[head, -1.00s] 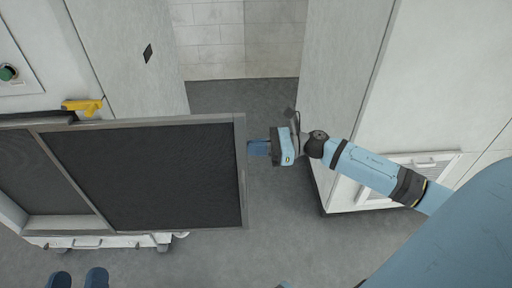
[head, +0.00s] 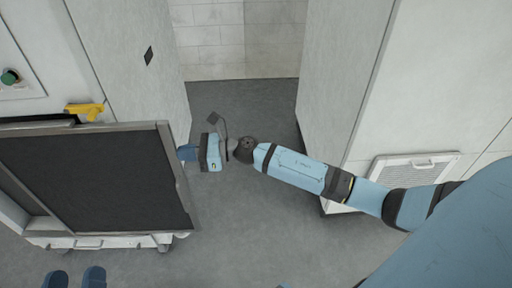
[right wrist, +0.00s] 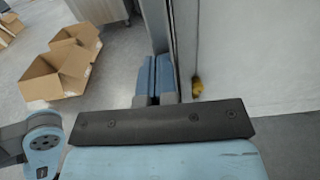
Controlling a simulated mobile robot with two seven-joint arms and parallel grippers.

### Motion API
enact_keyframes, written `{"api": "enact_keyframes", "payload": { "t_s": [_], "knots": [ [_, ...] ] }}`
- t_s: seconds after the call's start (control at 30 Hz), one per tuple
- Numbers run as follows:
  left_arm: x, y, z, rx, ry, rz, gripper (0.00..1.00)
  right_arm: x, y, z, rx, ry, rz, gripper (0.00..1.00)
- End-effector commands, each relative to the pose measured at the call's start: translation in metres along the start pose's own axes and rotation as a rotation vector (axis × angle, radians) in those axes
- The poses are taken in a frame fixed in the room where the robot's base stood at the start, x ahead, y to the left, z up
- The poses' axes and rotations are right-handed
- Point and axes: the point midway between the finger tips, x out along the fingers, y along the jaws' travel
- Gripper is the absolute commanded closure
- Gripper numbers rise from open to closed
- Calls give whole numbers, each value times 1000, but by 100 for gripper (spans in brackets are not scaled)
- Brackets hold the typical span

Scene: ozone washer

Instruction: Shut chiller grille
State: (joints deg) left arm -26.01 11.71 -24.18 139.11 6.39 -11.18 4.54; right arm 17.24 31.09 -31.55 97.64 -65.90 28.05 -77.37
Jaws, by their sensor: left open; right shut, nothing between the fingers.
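The chiller grille (head: 100,180), a dark mesh panel in a grey frame, stands swung out from the white cabinet at the left of the head view. My right gripper (head: 183,153) is shut and empty, with its fingertips at the outer side edge of the grille's frame. In the right wrist view its blue fingers (right wrist: 155,76) are together beside a grey upright edge; contact is hard to tell. My left gripper (head: 75,278) is open and empty at the bottom left of the head view, below the cabinet's front.
A yellow handle (head: 86,110) and a green knob (head: 10,77) are on the left cabinet. Another white cabinet (head: 400,90) stands at the right. Grey floor (head: 250,225) is clear between them. Open cardboard boxes (right wrist: 60,72) lie on the floor in the right wrist view.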

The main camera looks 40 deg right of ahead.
Motion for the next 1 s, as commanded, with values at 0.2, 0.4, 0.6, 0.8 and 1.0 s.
{"api": "enact_keyframes", "payload": {
  "t_s": [0.2, 0.4, 0.6, 0.8, 1.0],
  "knots": [
    [-1, 0, 2, -3, 0, -1, 37, 79, 0, 1, 0, -3, 3, 100],
    [-2, -1, 12, -8, -29, -1, 37, 136, 0, -1, 0, -1, 1, 100],
    [-2, -2, 20, -11, -63, 0, 37, 174, 1, -1, 1, -1, 2, 100],
    [-2, -3, 22, -10, -79, 4, 37, 192, 0, -1, 2, 0, 0, 100],
    [-1, -3, 22, -7, -81, 6, 37, 196, 0, -1, 1, 0, 0, 100]
  ]
}}
